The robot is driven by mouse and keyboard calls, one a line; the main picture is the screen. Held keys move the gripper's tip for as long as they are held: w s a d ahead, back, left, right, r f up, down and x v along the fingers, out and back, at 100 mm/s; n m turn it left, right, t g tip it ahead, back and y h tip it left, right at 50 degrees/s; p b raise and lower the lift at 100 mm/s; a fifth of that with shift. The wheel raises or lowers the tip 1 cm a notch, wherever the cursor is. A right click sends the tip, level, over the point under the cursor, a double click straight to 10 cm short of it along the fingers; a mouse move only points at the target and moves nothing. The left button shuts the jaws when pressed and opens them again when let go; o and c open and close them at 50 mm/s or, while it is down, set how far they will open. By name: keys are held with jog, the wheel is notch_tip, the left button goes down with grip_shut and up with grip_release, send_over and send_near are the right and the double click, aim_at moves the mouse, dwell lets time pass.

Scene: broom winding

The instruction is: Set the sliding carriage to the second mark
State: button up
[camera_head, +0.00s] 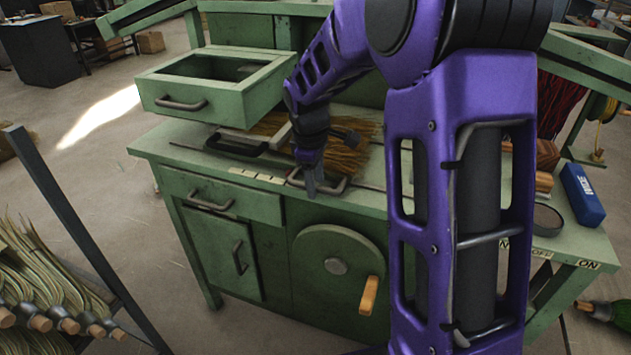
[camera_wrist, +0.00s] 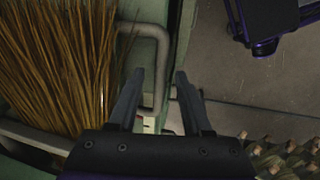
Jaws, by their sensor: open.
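The sliding carriage's grey handle (camera_head: 337,186) is at the front edge of the green bench, below the broom bristles (camera_head: 350,155). My gripper (camera_head: 310,190) points down at the left part of this handle. In the wrist view, the open fingers (camera_wrist: 160,75) lie on either side of one bar of the bent handle (camera_wrist: 160,50). I cannot tell whether either finger touches it. A pale strip with marks (camera_head: 257,175) lies on the bench edge left of the handle. The marks are too small to read, and my arm hides part of the bench.
An open green drawer box (camera_head: 215,85) stands at the back left of the bench. A crank wheel with a wooden knob (camera_head: 369,296) is on the front below.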

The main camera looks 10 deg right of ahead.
grip_shut()
dwell(1.4)
